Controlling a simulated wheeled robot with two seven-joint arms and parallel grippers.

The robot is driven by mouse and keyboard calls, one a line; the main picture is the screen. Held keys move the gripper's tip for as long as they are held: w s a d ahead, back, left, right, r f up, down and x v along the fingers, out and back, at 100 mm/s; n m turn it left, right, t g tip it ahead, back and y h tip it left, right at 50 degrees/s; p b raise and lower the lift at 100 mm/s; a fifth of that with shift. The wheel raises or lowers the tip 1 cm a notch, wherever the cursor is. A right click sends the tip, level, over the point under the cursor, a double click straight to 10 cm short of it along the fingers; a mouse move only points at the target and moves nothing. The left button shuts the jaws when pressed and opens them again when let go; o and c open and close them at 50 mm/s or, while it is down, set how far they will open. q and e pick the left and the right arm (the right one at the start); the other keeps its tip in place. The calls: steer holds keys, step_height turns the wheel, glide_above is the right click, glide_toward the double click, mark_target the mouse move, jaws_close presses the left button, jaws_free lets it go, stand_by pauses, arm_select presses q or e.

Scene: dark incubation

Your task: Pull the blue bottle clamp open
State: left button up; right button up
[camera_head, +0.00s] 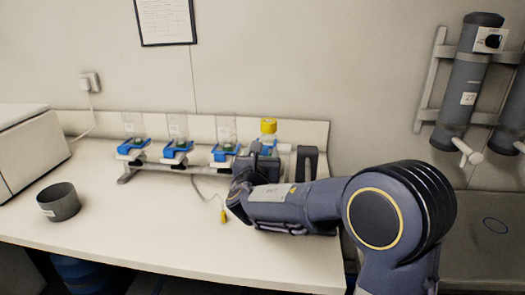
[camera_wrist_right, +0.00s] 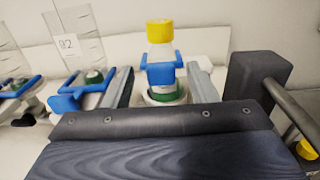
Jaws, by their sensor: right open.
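The bottle (camera_head: 268,126) has a yellow cap and stands at the right end of a row of stations. It also shows upright in the right wrist view (camera_wrist_right: 160,52). A blue clamp (camera_wrist_right: 160,73) sits around its front, above a green part at its base; the clamp is partly covered in the head view (camera_head: 268,146). My right gripper (camera_head: 258,152) is in front of this station. In the right wrist view its grey fingers (camera_wrist_right: 161,80) stand apart, one on each side of the bottle and clamp. Whether they touch the clamp cannot be told. My left gripper is not in view.
Other stations with blue clamps (camera_head: 176,149) and clear containers stand in a row to the left. A grey cup (camera_head: 59,202) is on the bench's left. The bench middle (camera_head: 140,220) is clear.

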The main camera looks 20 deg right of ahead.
steer(key=v, duration=0.5)
steer(key=shift+w, duration=0.1)
stand_by(0.3)
